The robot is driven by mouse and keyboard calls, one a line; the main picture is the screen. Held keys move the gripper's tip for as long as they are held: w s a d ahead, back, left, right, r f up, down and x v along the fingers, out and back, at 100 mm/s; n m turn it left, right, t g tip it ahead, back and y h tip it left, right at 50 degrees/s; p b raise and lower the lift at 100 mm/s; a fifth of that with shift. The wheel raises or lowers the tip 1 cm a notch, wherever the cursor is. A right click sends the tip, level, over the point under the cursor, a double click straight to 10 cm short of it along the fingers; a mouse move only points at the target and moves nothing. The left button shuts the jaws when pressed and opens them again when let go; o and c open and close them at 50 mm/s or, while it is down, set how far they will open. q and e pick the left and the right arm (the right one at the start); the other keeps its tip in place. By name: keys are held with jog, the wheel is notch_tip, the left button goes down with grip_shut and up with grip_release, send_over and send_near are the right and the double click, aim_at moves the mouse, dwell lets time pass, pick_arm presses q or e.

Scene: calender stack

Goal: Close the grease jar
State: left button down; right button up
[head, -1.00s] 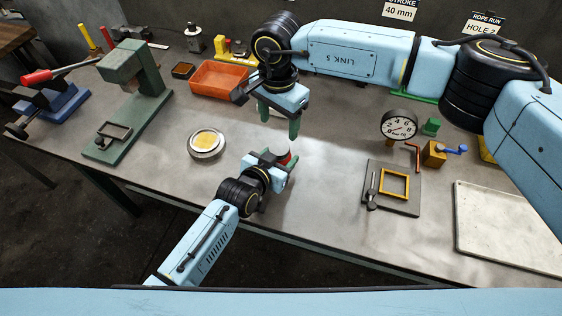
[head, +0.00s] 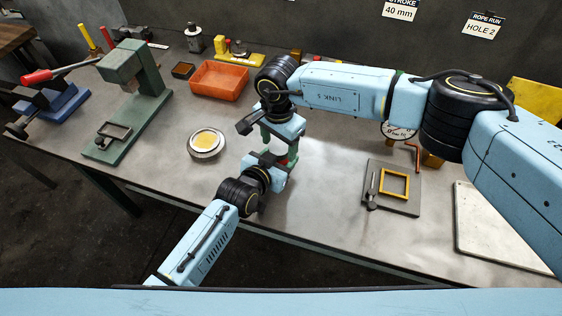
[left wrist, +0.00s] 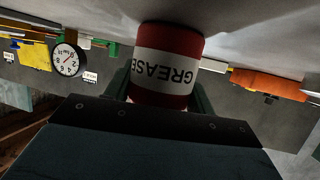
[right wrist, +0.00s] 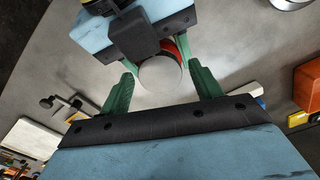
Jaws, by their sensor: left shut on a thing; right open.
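The grease jar (left wrist: 168,64) is red with a white GREASE label and sits between the green fingers of my left gripper (left wrist: 162,92). My left gripper is shut on it. In the head view the jar is mostly hidden by my grippers. In the right wrist view a pale round top (right wrist: 161,76) shows on the jar; I cannot tell how tightly it sits. My right gripper (right wrist: 160,72) is open, its green fingers on either side of the round top with gaps. In the head view my right gripper (head: 280,143) is directly above my left gripper.
A round metal dish (head: 206,143) with yellow contents lies left of the grippers. An orange tray (head: 221,80) stands behind. A green press (head: 125,105) is at the left, a dark plate with a yellow frame (head: 393,187) at the right. The table front centre is clear.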

jog(key=shift+c, duration=0.4)
jog(key=c, duration=0.9)
jog(key=shift+m, duration=1.6)
jog(key=o, duration=1.1)
jog(key=shift+c, duration=0.2)
jog(key=shift+r, duration=0.1)
jog(key=shift+r, duration=2.15)
